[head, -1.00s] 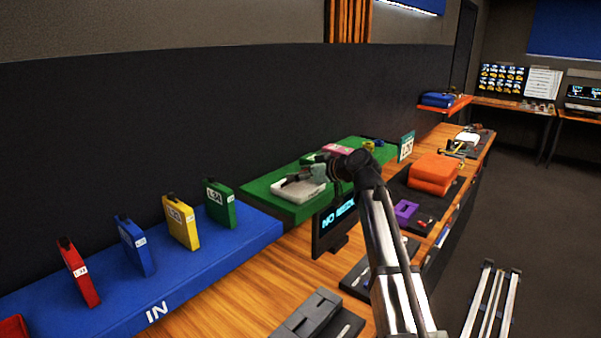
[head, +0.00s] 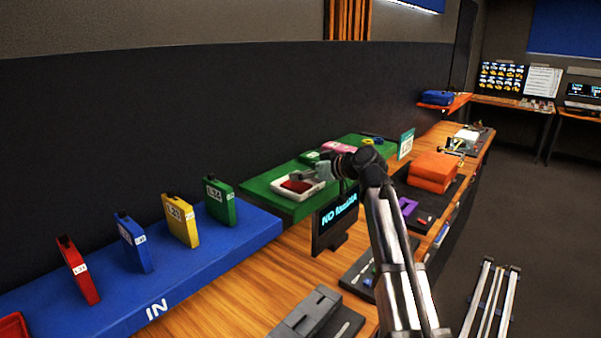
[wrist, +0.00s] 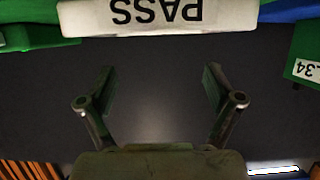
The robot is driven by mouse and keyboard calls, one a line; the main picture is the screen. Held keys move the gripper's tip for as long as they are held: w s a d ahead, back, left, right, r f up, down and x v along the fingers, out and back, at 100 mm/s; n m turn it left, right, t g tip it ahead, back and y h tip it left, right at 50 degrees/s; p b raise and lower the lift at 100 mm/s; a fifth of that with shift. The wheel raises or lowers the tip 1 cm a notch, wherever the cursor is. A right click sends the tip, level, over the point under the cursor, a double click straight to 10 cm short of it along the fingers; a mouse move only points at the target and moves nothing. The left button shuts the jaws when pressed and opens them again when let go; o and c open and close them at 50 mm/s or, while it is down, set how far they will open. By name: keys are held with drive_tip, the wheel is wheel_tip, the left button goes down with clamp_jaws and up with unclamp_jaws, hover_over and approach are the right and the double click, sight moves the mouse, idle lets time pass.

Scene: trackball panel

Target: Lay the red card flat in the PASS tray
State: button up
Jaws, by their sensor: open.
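The white PASS tray (head: 318,187) sits on the green shelf. Its lettered front wall (wrist: 185,17) shows upside down at the top of the wrist view. A dark red flat piece, seemingly the red card (head: 297,186), lies inside the tray in the head view. It looks flat, but it is small and partly behind the rim. My gripper (head: 305,175) is close to the tray in the head view. In the wrist view my gripper (wrist: 160,80) is open, with nothing between its fingers. The tray's inside is hidden there.
The blue IN shelf (head: 220,254) holds upright red (head: 79,270), blue (head: 133,242), yellow (head: 181,220) and green (head: 220,201) pieces. A dark screen (head: 330,238) stands below the green shelf. A pink item (head: 338,147) lies behind my gripper.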

drive_tip(key=v, duration=1)
drive_tip(key=shift+r, duration=0.15)
